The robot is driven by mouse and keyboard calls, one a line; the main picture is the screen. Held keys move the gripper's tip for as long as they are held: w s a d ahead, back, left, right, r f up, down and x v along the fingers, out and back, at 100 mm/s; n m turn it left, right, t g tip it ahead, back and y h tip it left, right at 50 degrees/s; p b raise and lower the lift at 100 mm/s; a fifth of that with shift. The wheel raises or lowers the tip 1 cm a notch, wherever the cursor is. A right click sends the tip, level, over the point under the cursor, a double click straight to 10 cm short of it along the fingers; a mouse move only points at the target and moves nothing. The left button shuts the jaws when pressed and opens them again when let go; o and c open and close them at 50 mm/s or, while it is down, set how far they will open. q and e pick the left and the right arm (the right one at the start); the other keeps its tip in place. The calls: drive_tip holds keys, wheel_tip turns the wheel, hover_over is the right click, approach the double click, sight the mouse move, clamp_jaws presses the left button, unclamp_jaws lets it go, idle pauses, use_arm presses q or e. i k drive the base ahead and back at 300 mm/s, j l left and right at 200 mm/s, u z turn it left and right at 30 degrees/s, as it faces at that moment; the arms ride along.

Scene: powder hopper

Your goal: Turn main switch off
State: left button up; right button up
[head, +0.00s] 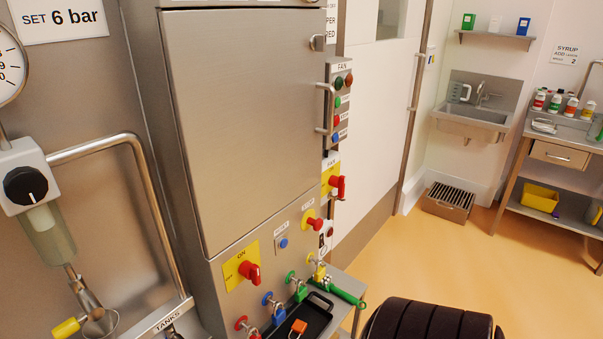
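A red rotary switch knob (250,272) sits on a yellow plate (234,283) low on the front of the steel cabinet (245,130). The word ON is printed above the knob; smaller print to its left is hard to read. The knob's exact pointing direction is unclear. A second red switch handle (338,186) sits on a yellow plate labelled FAN at the cabinet's right side.
Right of the knob are a blue button (283,243) and a red knob on yellow (313,224). Below hang blue (278,313) and green (300,291) padlocks over a black tray (318,310). A steel pipe (150,190) stands left. Orange floor (430,240) is open to the right.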

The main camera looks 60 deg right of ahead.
sight(250, 270)
drive_tip(key=z, duration=1.5)
drive_tip(key=l+u, duration=0.4)
drive_tip(key=l, duration=1.2)
drive_tip(key=i, duration=0.05)
